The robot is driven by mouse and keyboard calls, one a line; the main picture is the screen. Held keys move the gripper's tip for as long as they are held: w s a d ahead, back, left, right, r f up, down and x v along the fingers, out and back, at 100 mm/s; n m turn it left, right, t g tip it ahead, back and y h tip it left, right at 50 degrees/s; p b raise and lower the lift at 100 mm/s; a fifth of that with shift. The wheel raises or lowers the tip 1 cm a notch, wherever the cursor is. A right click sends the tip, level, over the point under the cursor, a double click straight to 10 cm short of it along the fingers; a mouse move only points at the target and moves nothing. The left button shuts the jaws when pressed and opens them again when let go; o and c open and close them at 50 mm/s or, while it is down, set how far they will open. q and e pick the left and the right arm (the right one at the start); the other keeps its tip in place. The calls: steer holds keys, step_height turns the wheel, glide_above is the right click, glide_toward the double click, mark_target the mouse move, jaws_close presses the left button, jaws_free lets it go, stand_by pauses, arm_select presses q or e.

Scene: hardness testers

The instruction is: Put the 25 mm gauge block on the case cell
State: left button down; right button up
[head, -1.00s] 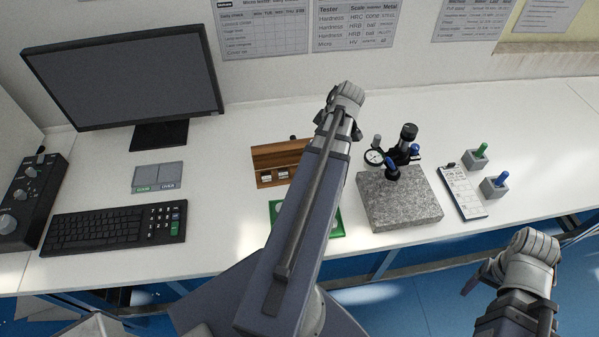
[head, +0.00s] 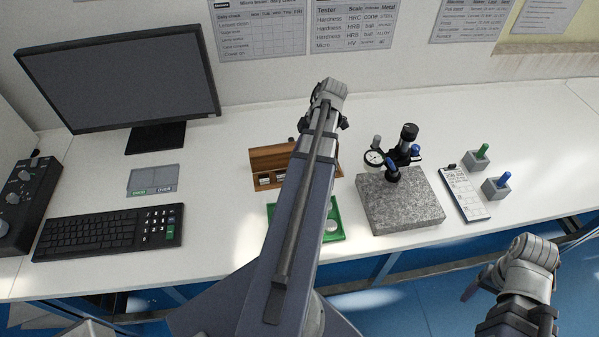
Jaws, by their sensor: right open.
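A wooden case (head: 270,158) stands open in the middle of the table. Small light blocks (head: 264,180) sit in cells along its front; their sizes are too small to read, so I cannot tell which is the 25 mm gauge block. My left arm crosses in front of the case and hides its right part. My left gripper (head: 325,122) is at the far end of that arm, behind the case's front edge in the picture, with its fingers mostly hidden. My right gripper (head: 472,289) is open at the lower right, off the table's front edge and far from the case.
A green tray (head: 337,236) is partly behind my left arm. A granite plate (head: 402,212) with a dial gauge stand (head: 393,160) is right of it. A clipboard (head: 465,192) and two holders lie further right. A grey two-part pad (head: 153,179), keyboard (head: 105,232) and monitor (head: 125,75) are left.

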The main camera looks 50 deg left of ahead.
arm_select(q)
steer(key=shift+f+b, duration=3.3)
steer(key=shift+f, duration=0.55)
steer(key=shift+r, duration=0.15)
steer(key=c, duration=0.8)
jaws_free()
steer(key=shift+o, duration=0.2)
